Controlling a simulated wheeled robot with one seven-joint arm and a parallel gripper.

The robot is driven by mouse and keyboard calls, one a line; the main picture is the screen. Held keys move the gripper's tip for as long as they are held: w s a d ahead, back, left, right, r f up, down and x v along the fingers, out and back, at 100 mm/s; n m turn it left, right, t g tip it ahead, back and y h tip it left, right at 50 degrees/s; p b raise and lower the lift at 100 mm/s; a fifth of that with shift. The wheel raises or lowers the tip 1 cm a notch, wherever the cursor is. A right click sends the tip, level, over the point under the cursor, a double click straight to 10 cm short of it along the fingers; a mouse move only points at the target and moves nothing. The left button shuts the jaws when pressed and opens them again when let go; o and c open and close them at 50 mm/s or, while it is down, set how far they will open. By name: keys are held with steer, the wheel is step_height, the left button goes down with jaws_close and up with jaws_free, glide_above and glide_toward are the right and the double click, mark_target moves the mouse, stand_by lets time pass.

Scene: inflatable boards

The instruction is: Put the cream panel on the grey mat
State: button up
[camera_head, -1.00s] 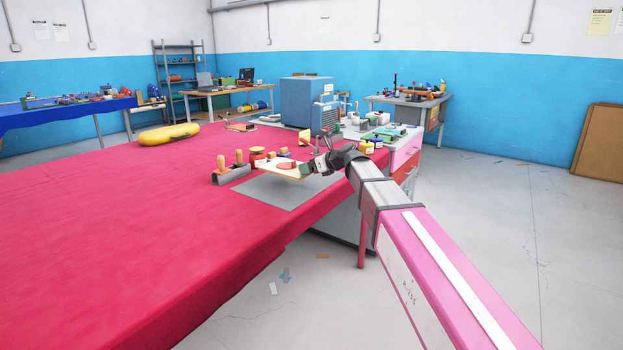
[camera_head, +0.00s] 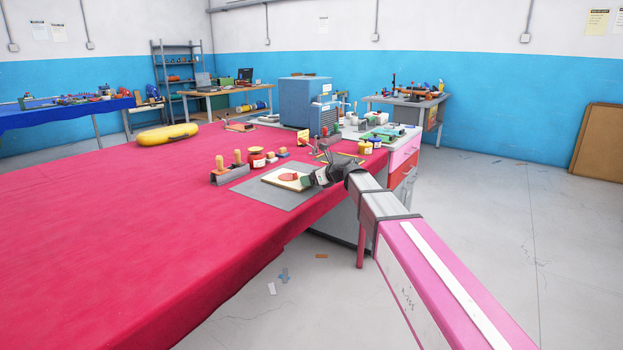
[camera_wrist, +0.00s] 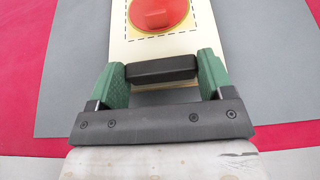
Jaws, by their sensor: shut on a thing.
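The cream panel (camera_head: 269,179) carries a red oval patch (camera_head: 288,177) and appears to lie flat on the grey mat (camera_head: 262,197), inside its edges. I cannot tell for certain whether its underside touches. My gripper (camera_wrist: 162,66) has green fingers on both sides of a black block (camera_wrist: 161,69) at the panel's near end, and is shut on it. In the wrist view the panel (camera_wrist: 150,47) shows a dashed outline around the red dome, with the grey mat (camera_wrist: 75,60) on both sides. The panel's far end is cut off there.
A wooden-handled tool rack (camera_head: 230,174) stands at the mat's left edge. A red-lidded jar (camera_head: 257,158) and small blocks (camera_head: 276,156) stand behind.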

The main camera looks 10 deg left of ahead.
steer(key=o, duration=1.1)
steer(key=shift+c, duration=0.2)
steer(key=shift+r, duration=0.1)
steer(key=v, duration=1.2)
steer(key=s+d+f+n+g+h, duration=0.1)
steer(key=s+d+f+n+h, duration=0.3)
steer(key=s+d+f+n, duration=0.3)
steer(key=s+d+f+n+g+h, duration=0.2)
steer(key=s+d+f+n+h, duration=0.2)
steer(key=d+f, duration=1)
steer(key=s+d+f+n+g+h, duration=0.2)
steer(key=s+d+f+n+h, duration=0.2)
steer(key=s+d+f+n, duration=0.7)
steer(key=shift+f+n+h, duration=0.3)
steer(key=shift+f, duration=0.5)
